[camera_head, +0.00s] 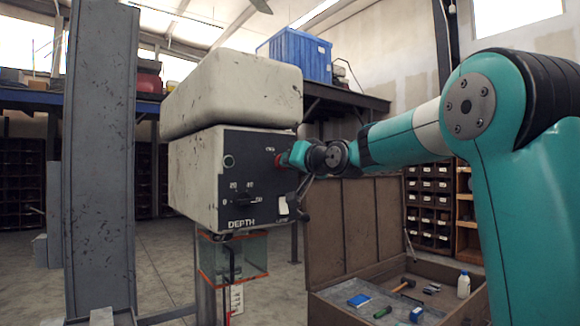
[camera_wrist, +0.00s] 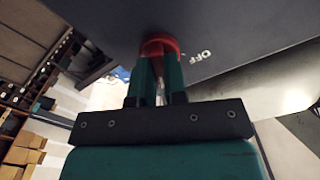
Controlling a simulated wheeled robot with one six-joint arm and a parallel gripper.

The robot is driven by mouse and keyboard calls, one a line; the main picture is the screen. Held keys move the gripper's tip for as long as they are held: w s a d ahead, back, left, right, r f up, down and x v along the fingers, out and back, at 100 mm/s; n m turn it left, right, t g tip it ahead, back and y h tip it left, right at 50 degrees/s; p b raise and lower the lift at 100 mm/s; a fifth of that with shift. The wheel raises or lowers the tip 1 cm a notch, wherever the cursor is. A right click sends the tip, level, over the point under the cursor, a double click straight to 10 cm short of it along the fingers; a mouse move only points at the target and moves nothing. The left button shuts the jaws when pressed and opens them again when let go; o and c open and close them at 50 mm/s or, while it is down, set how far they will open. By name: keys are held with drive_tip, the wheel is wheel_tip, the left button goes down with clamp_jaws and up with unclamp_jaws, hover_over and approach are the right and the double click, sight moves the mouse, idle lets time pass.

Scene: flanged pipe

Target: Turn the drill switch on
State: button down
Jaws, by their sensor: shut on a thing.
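The drill press head (camera_head: 240,175) is a worn cream and dark box on the left half of the head view, with a dark front panel marked DEPTH. The red switch (camera_wrist: 160,46) sits on the dark panel (camera_wrist: 85,20) in the wrist view, beside the word OFF. It also shows as a small red spot in the head view (camera_head: 278,159). My gripper (camera_wrist: 158,62) is shut on the red switch, with a teal finger on each side of it. The fingers hide part of the switch, and I cannot tell its setting.
A grey column (camera_head: 100,160) stands left of the drill head. A clear guard with red edges (camera_head: 233,258) hangs below it. An open brown chest (camera_head: 340,230) with tools lies below my arm. A blue crate (camera_head: 295,55) sits on a raised shelf behind.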

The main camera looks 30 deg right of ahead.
drive_tip(key=shift+d+m, duration=0.1)
drive_tip(key=shift+m, duration=1.9)
drive_tip(key=c, duration=1.2)
unclamp_jaws()
drive_tip(key=shift+o, duration=0.2)
drive_tip(key=s+b, duration=0.6)
drive_tip(key=s, duration=1.1)
drive_tip(key=shift+s+d, duration=0.25)
